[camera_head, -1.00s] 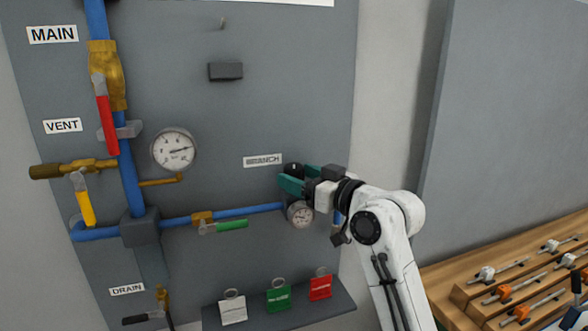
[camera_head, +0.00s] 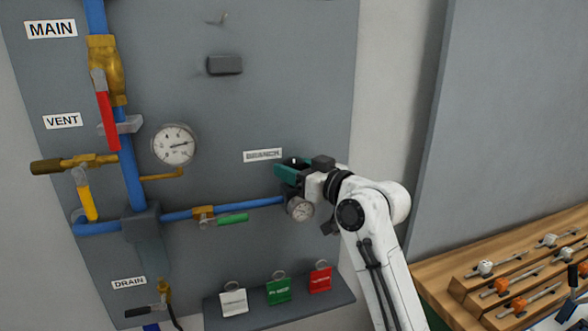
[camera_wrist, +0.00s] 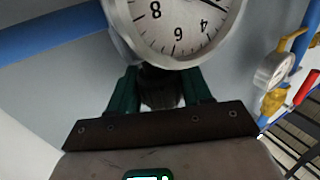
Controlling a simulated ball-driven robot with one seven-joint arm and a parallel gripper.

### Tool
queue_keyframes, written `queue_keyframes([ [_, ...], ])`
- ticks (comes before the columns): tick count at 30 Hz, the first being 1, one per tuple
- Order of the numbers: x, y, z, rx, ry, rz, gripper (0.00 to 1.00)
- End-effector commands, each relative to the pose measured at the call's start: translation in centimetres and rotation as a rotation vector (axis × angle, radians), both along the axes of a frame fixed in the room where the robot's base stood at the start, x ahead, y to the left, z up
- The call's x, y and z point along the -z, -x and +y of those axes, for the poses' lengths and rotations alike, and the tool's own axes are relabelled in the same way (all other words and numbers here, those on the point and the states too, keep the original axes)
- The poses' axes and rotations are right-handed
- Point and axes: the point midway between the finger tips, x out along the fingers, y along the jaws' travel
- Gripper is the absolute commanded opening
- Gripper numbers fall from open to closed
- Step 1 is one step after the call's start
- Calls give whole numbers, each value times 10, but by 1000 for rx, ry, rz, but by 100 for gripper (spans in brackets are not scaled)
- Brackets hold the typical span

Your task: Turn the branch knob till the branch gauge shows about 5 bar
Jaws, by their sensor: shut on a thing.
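My gripper (camera_head: 291,172) is at the right of the pipe panel, below the BRANCH label (camera_head: 262,155). In the wrist view its green fingers are shut on the dark branch knob (camera_wrist: 160,88). The knob is mostly hidden by the fingers in the head view. The branch gauge (camera_head: 300,208) hangs just below the gripper. In the wrist view the gauge (camera_wrist: 170,30) appears upside down and cut off at the top. Its 8, 6 and 4 show, and the dark needle end lies at the right, past the 4 on the side away from the 6.
A larger gauge (camera_head: 174,145) sits left on the panel. A green-handled valve (camera_head: 232,218) is on the blue branch pipe. A shelf (camera_head: 240,310) with white, green and red tags is below. A wooden bench (camera_head: 440,275) with tools stands at the right.

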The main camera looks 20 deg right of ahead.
Motion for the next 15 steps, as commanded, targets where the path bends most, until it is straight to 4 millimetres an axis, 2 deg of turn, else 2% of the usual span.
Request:
queue_keyframes([
  [2, 0, 0, 0, 0, 0, 0, 18],
  [15, -1, 0, 3, 80, 0, 1, 18],
])
